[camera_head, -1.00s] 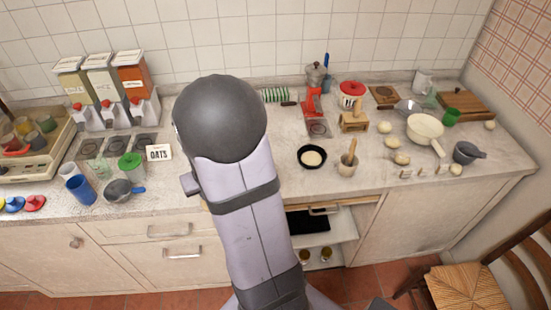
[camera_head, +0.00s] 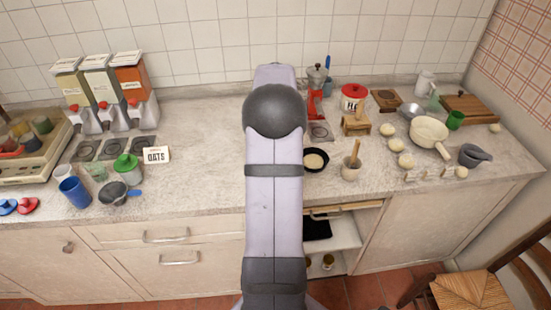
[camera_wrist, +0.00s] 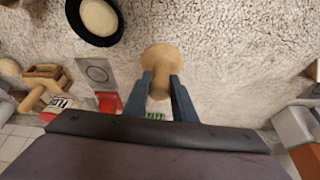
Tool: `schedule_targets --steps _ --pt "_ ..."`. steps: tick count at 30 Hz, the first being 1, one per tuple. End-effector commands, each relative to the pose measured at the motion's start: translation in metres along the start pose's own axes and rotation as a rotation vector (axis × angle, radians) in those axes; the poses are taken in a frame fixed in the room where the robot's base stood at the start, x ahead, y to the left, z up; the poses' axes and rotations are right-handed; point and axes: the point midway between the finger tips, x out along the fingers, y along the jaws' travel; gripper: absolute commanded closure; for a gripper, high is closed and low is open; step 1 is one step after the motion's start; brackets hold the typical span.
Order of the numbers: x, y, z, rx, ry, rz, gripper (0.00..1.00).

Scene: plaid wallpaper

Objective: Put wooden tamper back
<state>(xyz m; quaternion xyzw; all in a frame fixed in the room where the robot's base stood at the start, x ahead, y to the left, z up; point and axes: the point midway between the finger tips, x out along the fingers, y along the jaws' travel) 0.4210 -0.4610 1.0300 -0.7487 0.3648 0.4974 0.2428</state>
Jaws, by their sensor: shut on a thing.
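The wooden tamper (camera_wrist: 160,60) has a round, light-wood end and a narrower part between the fingers. It shows in the wrist view, just beyond the fingertips. My gripper (camera_wrist: 161,90) is shut on its narrower part, with one blue-grey finger on each side. Speckled worktop lies behind the tamper; I cannot tell how high above it the tamper is. In the head view my arm hides the gripper and the tamper. A small wooden stand (camera_head: 356,125) is on the worktop right of my arm; it also shows at the left of the wrist view (camera_wrist: 45,75).
Dispensers (camera_head: 100,98) and an OATS card (camera_head: 156,155) are left. The worktop between the card and my arm is clear.

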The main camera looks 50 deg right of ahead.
Motion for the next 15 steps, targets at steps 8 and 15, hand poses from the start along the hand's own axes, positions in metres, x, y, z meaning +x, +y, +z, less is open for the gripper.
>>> schedule_targets --steps 8,15 --pt "-0.028 -0.001 -0.031 0.001 0.003 0.001 0.94" --pt "-0.038 -0.001 -0.022 0.004 -0.001 0.002 0.94"
